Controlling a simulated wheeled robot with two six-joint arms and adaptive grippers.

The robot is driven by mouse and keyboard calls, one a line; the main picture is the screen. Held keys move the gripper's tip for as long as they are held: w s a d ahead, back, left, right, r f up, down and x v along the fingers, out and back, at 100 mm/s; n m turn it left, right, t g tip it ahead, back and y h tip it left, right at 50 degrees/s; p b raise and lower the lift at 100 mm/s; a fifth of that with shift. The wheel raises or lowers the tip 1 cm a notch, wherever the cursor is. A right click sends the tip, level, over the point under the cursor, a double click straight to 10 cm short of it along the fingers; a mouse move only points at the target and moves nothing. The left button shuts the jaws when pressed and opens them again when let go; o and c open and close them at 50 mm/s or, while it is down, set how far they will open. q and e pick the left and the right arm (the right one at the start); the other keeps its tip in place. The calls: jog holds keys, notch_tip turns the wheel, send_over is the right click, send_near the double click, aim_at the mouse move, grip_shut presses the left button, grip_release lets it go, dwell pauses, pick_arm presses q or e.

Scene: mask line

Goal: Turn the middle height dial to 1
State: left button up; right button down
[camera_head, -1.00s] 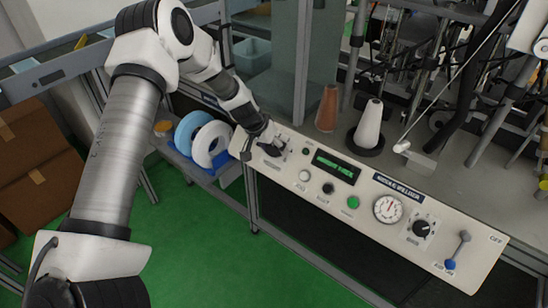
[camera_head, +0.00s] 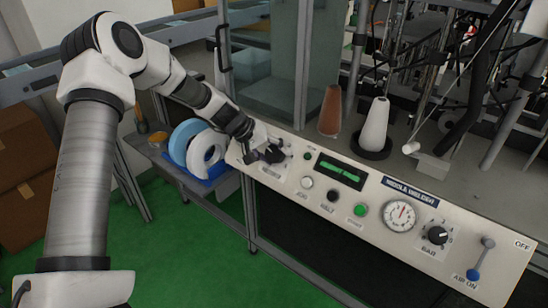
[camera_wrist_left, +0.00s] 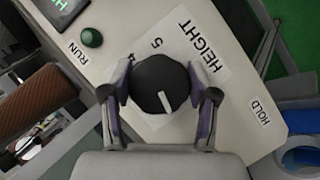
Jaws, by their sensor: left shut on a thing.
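The height dial (camera_wrist_left: 160,84) is a round black knob with a white pointer line, on a cream panel beside the printed word HEIGHT. My right gripper is out of view.
The panel also carries a green display (camera_head: 340,171), a green button (camera_head: 360,210), a gauge (camera_head: 400,215), a BAR dial (camera_head: 437,235) and a blue-tipped lever (camera_head: 474,274). White and blue rolls (camera_head: 206,154) lie left of the panel. Cones (camera_head: 374,125) stand behind it.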

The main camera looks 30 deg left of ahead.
pick_arm(q)
jog(key=shift+s+f, duration=0.1)
jog(key=shift+f, duration=0.05)
jog(key=o, duration=1.2)
jog(key=shift+c, duration=0.2)
jog(key=shift+a+r, duration=0.15)
jog(key=shift+r, duration=0.25)
jog(key=v, duration=1.1)
jog(key=shift+s, duration=0.25)
